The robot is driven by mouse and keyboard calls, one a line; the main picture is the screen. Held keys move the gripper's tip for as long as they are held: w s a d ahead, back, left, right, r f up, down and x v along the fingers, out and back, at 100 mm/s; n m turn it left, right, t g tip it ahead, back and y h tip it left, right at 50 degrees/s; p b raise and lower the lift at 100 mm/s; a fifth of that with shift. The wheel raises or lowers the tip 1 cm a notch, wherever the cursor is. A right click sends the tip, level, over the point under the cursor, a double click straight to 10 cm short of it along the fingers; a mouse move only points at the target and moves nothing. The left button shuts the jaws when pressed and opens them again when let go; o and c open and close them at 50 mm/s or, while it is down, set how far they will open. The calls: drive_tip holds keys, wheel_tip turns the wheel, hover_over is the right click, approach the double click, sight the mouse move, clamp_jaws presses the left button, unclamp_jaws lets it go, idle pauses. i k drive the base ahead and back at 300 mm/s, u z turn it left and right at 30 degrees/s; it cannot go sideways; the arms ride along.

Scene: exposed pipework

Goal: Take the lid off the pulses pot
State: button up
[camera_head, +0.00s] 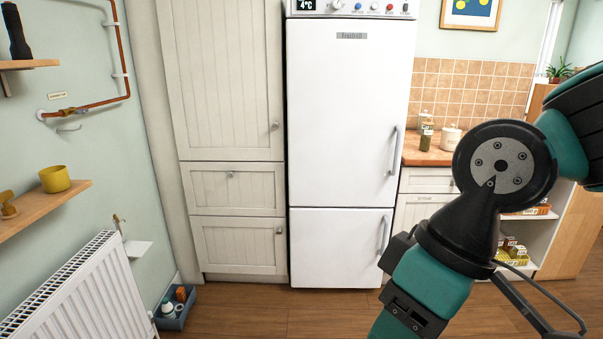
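A white lidded pot (450,138) stands on the wooden counter to the right of the fridge, close to the tiled wall. A glass jar with greenish-brown contents (426,138) stands just left of it, with another jar partly behind. Any labels are too small to read, so I cannot tell which is the pulses pot. The lid of the white pot appears to be on. My arm's teal and black links cross the right side of the view, in front of the counter's right part. My gripper is out of view.
A tall white fridge (350,120) stands mid-view beside cream cupboards (230,80). A radiator (75,295), a copper pipe (90,105) and shelves with a yellow pot (55,179) line the left wall. A blue caddy (175,308) sits on the floor.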

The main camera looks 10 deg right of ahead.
sight(451, 129)
drive_tip(key=z, duration=1.2)
drive_tip(key=i, duration=3.8)
drive_tip(key=u, duration=0.8)
